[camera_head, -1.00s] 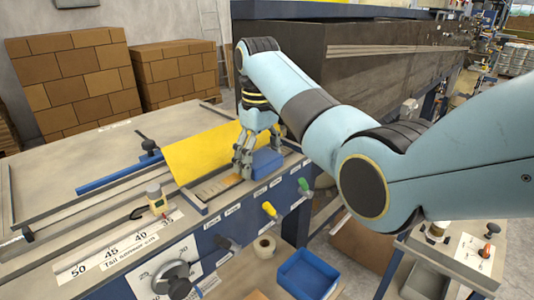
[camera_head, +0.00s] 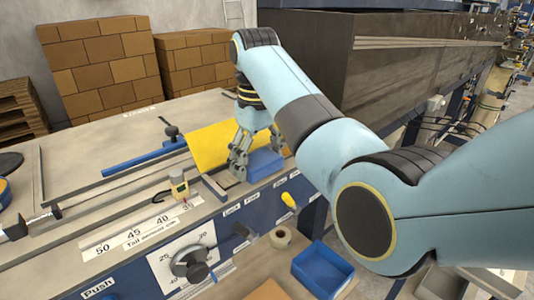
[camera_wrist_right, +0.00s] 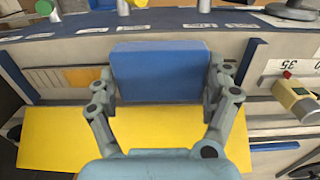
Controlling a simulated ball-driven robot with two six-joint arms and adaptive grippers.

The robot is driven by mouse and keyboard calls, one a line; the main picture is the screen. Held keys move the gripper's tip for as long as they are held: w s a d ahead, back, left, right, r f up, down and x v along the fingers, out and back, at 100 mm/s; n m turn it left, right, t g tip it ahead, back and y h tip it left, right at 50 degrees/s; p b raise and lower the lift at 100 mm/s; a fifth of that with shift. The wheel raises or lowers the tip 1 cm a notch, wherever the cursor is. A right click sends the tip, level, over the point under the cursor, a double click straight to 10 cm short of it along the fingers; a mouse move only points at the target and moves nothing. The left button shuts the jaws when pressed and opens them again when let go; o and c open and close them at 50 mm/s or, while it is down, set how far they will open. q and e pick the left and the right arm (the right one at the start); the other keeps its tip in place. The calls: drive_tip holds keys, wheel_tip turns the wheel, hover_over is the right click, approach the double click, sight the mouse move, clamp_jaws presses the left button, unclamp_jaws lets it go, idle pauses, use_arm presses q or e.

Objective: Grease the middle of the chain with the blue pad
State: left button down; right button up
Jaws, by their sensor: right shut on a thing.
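The blue pad (camera_wrist_right: 160,72) is a block held between the two fingers of my right gripper (camera_wrist_right: 161,100). In the head view the pad (camera_head: 265,163) sits low at the table's front edge, under my right gripper (camera_head: 242,160). The pad is over a narrow channel, and I cannot tell whether it touches the surface below. An orange-brown strip with fine marks (camera_wrist_right: 80,77) shows in that channel beside the pad; I cannot tell if it is the chain. My left gripper is not in view.
A yellow sheet (camera_head: 212,148) lies directly behind the pad. A small yellow device (camera_head: 179,184) stands left of it. The left tabletop is mostly clear.

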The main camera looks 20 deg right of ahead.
drive_tip(key=shift+s+a+f, duration=0.15)
drive_tip(key=shift+a, duration=0.2)
drive_tip(key=shift+w+d, duration=0.6)
drive_tip(key=shift+d, duration=1.1)
drive_tip(key=shift+w+d, duration=0.6)
drive_tip(key=shift+d, duration=1.1)
drive_tip(key=shift+w+d, duration=0.6)
drive_tip(key=shift+d, duration=1.1)
drive_tip(key=shift+a, duration=0.1)
wheel_tip(320, 180, up, 8)
